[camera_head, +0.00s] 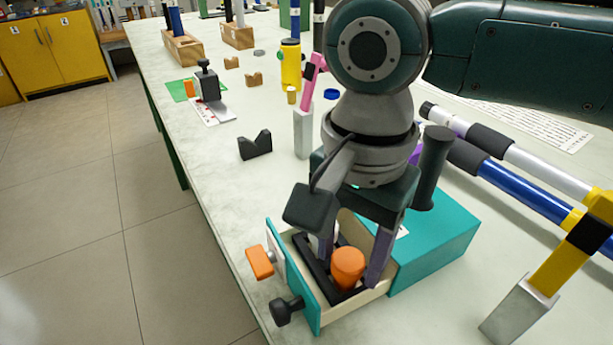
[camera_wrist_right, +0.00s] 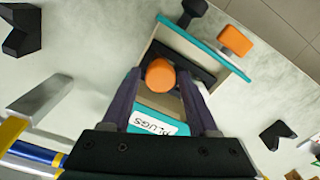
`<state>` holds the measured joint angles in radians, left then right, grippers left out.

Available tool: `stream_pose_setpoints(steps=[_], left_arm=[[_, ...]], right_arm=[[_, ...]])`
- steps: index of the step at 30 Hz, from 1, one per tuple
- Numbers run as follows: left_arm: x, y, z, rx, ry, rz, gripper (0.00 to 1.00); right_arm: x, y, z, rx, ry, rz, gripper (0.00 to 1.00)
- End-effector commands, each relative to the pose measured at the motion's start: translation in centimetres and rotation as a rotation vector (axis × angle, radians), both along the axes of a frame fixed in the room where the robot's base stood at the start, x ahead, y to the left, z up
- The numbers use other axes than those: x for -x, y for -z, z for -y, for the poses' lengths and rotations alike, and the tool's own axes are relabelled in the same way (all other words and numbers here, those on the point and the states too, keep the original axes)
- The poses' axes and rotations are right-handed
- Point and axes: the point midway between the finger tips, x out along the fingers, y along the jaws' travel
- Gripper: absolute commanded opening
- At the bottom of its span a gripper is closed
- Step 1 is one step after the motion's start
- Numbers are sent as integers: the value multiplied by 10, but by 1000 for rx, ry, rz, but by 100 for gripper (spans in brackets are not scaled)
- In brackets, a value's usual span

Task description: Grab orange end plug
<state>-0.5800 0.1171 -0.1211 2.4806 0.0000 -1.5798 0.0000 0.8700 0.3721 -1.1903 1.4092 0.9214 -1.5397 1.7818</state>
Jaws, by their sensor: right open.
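The orange end plug (camera_head: 348,267) stands in a black holder (camera_head: 312,267) inside the open drawer of a teal box. In the right wrist view the plug (camera_wrist_right: 160,75) shows as an orange round between my fingertips. My right gripper (camera_head: 352,262) is open and points down into the drawer, one finger on each side of the plug. In the right wrist view a gap shows beside the fingers (camera_wrist_right: 160,82); I cannot tell whether either touches the plug. My left gripper is not in view.
The drawer front (camera_head: 296,285) has a black knob (camera_head: 285,310); an orange block (camera_head: 260,262) is beside it. The teal box (camera_head: 440,240) is labelled PLUGS (camera_wrist_right: 155,122). Rods (camera_head: 520,185) lie to the right. A black V-block (camera_head: 256,146) stands further back.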

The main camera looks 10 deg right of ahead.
Motion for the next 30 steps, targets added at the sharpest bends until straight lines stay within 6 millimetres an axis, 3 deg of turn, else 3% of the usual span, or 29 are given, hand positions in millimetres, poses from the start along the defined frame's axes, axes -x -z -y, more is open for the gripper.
stream_pose_setpoints(steps=[4, 20, 30], left_arm=[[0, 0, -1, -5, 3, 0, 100], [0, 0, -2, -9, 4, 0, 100], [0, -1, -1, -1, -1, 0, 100]], right_arm=[[0, -1, 0, 0, -1, 0, 60], [0, -1, 0, 0, 0, 0, 0], [0, -3, 0, -1, 0, 1, 0]])
